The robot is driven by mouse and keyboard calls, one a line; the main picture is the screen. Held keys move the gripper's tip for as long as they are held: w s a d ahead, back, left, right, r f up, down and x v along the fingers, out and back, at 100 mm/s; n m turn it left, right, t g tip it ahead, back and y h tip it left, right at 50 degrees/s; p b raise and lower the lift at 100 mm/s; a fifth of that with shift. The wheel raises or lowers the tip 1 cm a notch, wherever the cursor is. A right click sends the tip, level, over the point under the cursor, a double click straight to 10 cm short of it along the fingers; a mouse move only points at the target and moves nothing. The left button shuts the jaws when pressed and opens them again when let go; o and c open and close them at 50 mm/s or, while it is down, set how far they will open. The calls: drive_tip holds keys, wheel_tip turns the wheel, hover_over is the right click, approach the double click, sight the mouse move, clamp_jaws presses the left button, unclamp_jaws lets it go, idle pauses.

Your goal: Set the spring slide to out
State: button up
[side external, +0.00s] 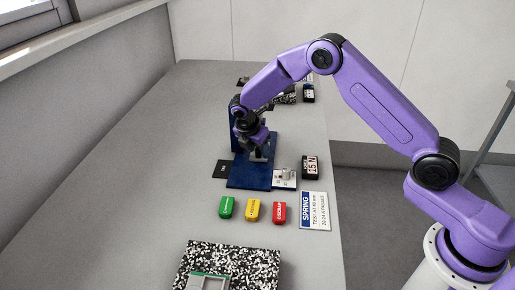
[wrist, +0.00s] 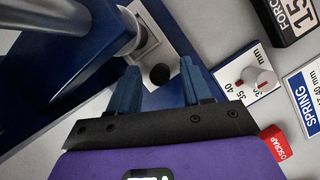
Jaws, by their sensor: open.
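The spring tester is a blue stand (side external: 249,175) with an upright column. In the wrist view, a pale grey metal block (wrist: 149,42) with a dark round knob (wrist: 160,74) sits on it beside a silver post (wrist: 118,28). I cannot tell whether this block is the spring slide; no "out" marking is readable. My gripper (side external: 257,152) is low over the stand. In the wrist view its open blue fingers (wrist: 158,80) are on either side of the knob; contact cannot be told. A white mm scale (wrist: 247,78) with a red-marked knob (wrist: 265,77) lies to the right.
A black force display (side external: 312,167) reads 15 N. A SPRING card (side external: 315,211) lies nearer the camera. Green (side external: 227,207), yellow (side external: 253,210) and red (side external: 279,212) blocks stand in front. A speckled board (side external: 255,268) is nearest. The bench's left side is clear.

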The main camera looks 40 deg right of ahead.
clamp_jaws()
drive_tip(key=s+a, duration=0.7)
drive_tip(key=shift+s+a, duration=0.25)
drive_tip(key=shift+a, duration=0.05)
unclamp_jaws()
drive_tip(key=v, duration=1.7)
drive_tip(key=shift+r, duration=0.25)
drive_tip(key=shift+a, duration=0.1)
